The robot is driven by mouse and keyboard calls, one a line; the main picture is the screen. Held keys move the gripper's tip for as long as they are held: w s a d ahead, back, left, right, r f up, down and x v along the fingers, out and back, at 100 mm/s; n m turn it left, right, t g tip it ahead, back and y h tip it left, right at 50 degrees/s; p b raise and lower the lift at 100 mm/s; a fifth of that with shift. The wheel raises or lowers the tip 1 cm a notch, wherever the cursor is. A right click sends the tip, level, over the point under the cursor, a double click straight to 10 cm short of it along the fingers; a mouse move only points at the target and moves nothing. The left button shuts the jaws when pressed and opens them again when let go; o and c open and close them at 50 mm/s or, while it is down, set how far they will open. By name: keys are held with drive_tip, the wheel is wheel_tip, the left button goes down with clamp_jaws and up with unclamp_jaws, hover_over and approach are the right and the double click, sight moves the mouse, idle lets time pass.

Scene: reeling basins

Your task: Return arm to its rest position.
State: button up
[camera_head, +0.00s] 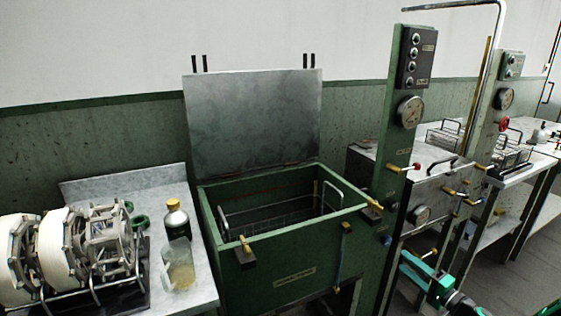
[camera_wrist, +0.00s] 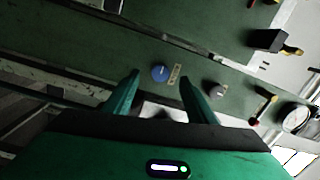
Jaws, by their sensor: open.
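My gripper (camera_wrist: 158,92) is green and dark. In the wrist view its two fingers stand apart with nothing between them. Beyond the fingers is a green panel with a blue round knob (camera_wrist: 160,73) and a small label beside it. In the head view my gripper shows at the lower right (camera_head: 415,272), in front of the green machine column and low beside the basin. My arm runs off the bottom right edge of the head view.
A green basin (camera_head: 268,276) stands open, its grey lid (camera_head: 253,122) upright and a wire basket (camera_head: 275,224) inside. Valves and gauges (camera_head: 409,112) stick out from the columns. Reels (camera_head: 60,250), a bottle (camera_head: 177,220) and a glass jug (camera_head: 181,275) stand on the left bench. Floor shows at right.

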drive_tip(key=s+a+r+n+g+y, duration=0.1)
drive_tip(key=s+a+r+n+g, duration=0.2)
drive_tip(key=s+a+n+g, duration=0.65)
drive_tip(key=s+r+m+g+h, duration=0.2)
drive_tip(key=s+r+g+h, duration=0.1)
drive_tip(key=s+r, duration=0.8)
drive_tip(key=s+d+r+m+g+h, duration=0.1)
drive_tip(key=s+r+m+g+h, duration=0.2)
drive_tip(key=s+r, duration=0.8)
drive_tip(key=s+g+h, duration=0.1)
drive_tip(key=s+h, duration=0.1)
drive_tip(key=s, duration=0.3)
drive_tip(key=shift+s+d, duration=0.15)
drive_tip(key=shift+w+f, duration=0.3)
drive_tip(key=shift+w, duration=0.35)
